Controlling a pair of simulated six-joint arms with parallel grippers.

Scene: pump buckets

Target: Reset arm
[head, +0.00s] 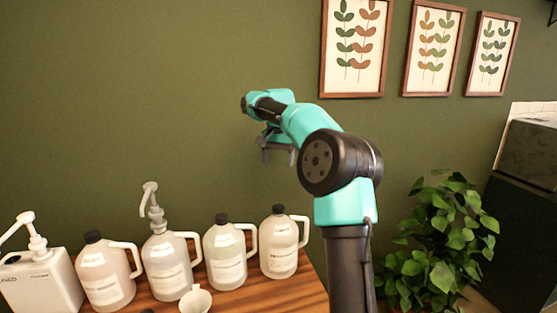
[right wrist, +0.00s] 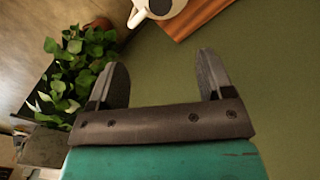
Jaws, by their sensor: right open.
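My right gripper (head: 278,155) is raised in the air in front of the green wall, above and behind the right end of the row of jugs. In the right wrist view its two fingers (right wrist: 163,85) are spread apart with nothing between them. Below it on the wooden table (head: 290,297) stand several white jugs, including a black-capped one (head: 279,250) at the right end. Another jug (head: 170,265) has a grey pump (head: 152,205) in its neck. My left gripper is in neither view.
A black-capped jug (head: 106,275) and a square pump bottle (head: 42,280) stand at the left. A white funnel-like cup (head: 196,299) is at the table's front. A leafy plant (head: 437,240) and dark cabinet (head: 525,230) are at the right. Air around the gripper is clear.

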